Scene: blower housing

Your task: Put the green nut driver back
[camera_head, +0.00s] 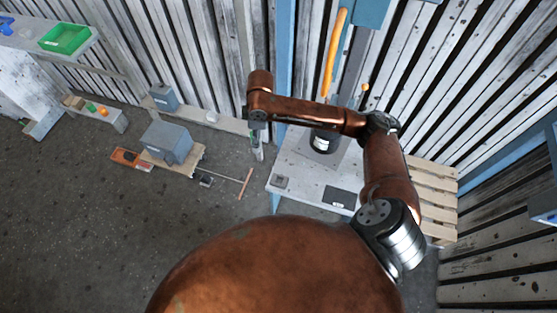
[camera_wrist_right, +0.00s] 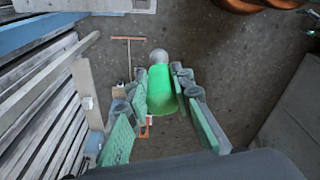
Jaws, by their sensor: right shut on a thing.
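The green nut driver (camera_wrist_right: 163,92) is in the middle of the right wrist view, a green handle with a rounded grey end. My right gripper (camera_wrist_right: 159,78) is shut on it, one padded finger on each side. In the head view, my right gripper (camera_head: 257,150) hangs beside the left edge of the grey worktable (camera_head: 290,188), and the tool in it is too small to make out clearly. My left gripper is in neither view. I cannot make out an empty place for the driver.
A dark cylinder (camera_head: 323,143) and a dark flat pad (camera_head: 341,197) are on the worktable. A T-shaped tool (camera_head: 246,183) lies on the floor to its left. A low bench (camera_head: 228,122) runs along the slatted wall. Floor at lower left is clear.

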